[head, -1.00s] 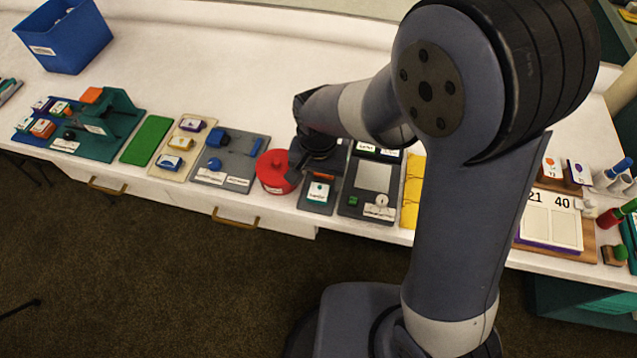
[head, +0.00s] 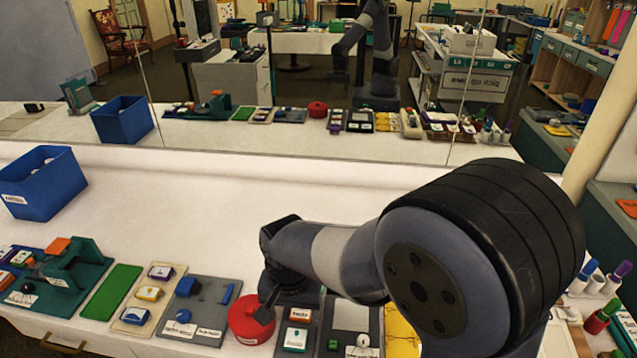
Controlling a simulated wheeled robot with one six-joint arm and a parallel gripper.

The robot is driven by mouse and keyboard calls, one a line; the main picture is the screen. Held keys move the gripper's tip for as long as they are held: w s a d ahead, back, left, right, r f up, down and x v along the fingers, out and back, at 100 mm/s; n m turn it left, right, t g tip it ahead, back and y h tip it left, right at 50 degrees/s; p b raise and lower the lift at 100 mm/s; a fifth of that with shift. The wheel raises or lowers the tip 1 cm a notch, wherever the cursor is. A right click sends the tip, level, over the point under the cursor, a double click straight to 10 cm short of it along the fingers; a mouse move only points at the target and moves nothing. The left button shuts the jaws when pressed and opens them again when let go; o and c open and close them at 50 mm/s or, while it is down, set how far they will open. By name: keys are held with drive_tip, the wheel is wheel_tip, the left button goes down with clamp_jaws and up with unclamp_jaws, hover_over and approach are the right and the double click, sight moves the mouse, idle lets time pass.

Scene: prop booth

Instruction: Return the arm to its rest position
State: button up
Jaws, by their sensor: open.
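My arm reaches from the lower right of the head view across the counter, bent at a large grey and black joint. My gripper (head: 268,301) hangs at its far end, dark and pointing down. It is open, and I see nothing held in it. A finger overlaps the right side of a round red lidded container (head: 244,324) in the picture. I cannot tell whether they touch. The arm's lower part is out of view.
A white counter (head: 200,235) carries a blue bin (head: 42,184), a green mat (head: 111,291), a grey board (head: 206,320) and several labelled boards. Markers (head: 600,316) stand at right. A mirror (head: 330,60) behind reflects the room. The counter's back middle is clear.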

sight(296, 339)
wheel_tip(296, 339, down, 9)
drive_tip(key=shift+s+d+r, duration=0.1)
drive_tip(key=shift+r, duration=0.1)
wheel_tip(296, 339, up, 3)
drive_tip(key=shift+f+p, duration=0.1)
drive_tip(key=shift+p, duration=0.9)
drive_tip(key=shift+r+p, duration=0.65)
drive_tip(key=shift+r, duration=0.3)
drive_tip(key=shift+f, duration=0.1)
